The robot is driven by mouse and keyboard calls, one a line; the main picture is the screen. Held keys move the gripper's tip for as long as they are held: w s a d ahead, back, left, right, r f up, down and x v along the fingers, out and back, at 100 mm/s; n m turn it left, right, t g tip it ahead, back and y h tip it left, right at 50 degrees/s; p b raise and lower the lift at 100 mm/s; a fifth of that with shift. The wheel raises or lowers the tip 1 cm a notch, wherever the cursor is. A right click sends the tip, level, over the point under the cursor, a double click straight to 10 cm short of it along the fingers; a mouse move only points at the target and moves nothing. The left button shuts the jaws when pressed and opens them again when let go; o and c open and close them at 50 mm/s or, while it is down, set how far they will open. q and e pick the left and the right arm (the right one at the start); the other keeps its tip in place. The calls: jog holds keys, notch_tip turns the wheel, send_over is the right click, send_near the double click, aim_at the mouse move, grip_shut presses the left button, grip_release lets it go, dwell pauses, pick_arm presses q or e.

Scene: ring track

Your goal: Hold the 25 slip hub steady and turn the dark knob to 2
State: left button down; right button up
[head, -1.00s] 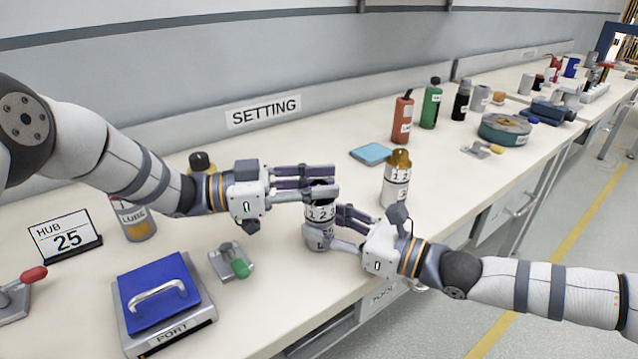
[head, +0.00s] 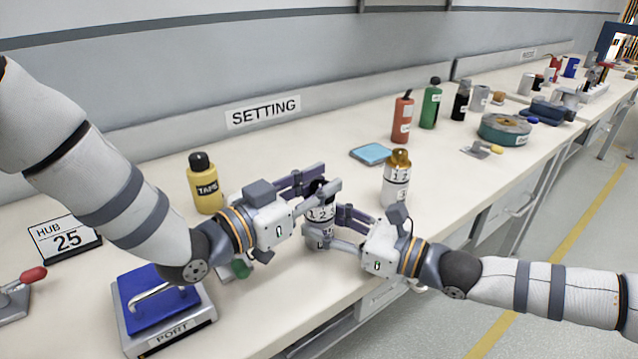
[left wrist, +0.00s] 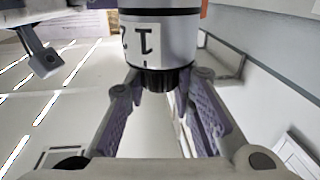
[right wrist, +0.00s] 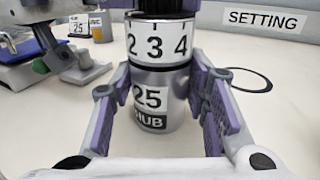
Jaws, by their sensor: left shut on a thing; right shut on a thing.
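The 25 slip hub (head: 319,238) is a grey upright cylinder at the bench front, with a white numbered band above its body. The right wrist view shows its 25 HUB label (right wrist: 150,102) and the numbers 2, 3 and 4, with 3 near the middle. Its dark knob (left wrist: 166,78) is on top. My left gripper (head: 329,180) comes from the left and is shut on the knob, its fingers on either side. My right gripper (head: 323,224) is shut on the hub body from the right, below the band. Fingers partly hide both parts.
A similar cylinder with a brass knob (head: 397,182) stands close to the right. A blue PORT block with a handle (head: 160,300) and the HUB 25 sign (head: 66,239) are at left. A yellow TARE bottle (head: 205,185) stands behind my left gripper. A blue pad (head: 371,153) lies behind.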

aim_at(319, 184)
pick_arm(q)
jog(key=shift+t, duration=0.3)
jog(key=c, duration=1.3)
grip_release()
notch_tip(319, 184, up, 10)
jog(key=shift+r, duration=0.1)
